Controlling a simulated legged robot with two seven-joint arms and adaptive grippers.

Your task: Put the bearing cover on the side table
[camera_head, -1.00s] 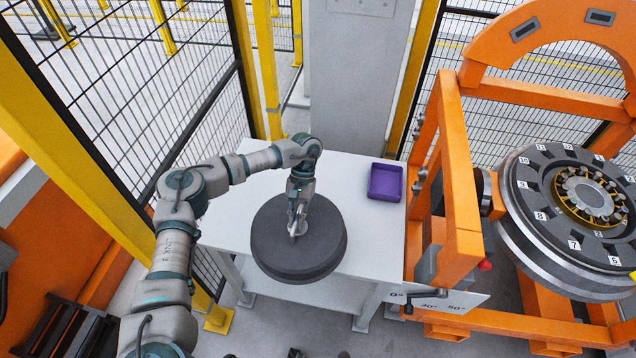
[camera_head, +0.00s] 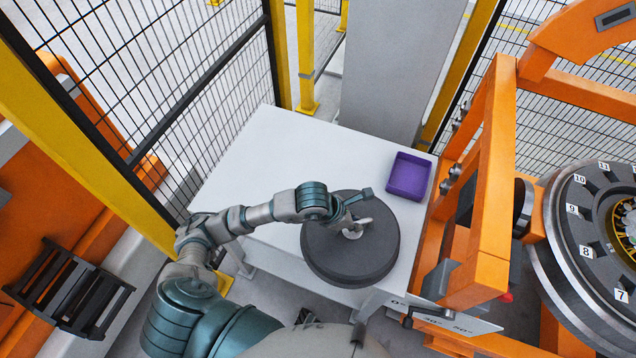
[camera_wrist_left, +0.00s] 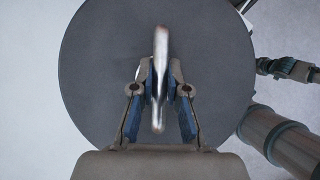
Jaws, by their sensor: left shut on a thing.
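The bearing cover (camera_head: 340,262) is a thick dark grey disc with a metal handle at its middle. In the head view it is over the front right part of the white side table (camera_head: 262,150); I cannot tell whether it touches the top. My left gripper (camera_head: 354,230) is above the disc, shut on its handle. In the left wrist view the fingers (camera_wrist_left: 160,88) close around the bright handle (camera_wrist_left: 161,50), with the disc (camera_wrist_left: 100,80) filling the space behind. My right gripper is not clearly visible.
A purple bin (camera_head: 408,177) stands at the table's back right. The orange gantry (camera_head: 497,170) with the numbered wheel (camera_head: 580,215) stands to the right. A mesh fence (camera_head: 190,90) and a grey column (camera_head: 395,75) are behind. The table's back left is clear.

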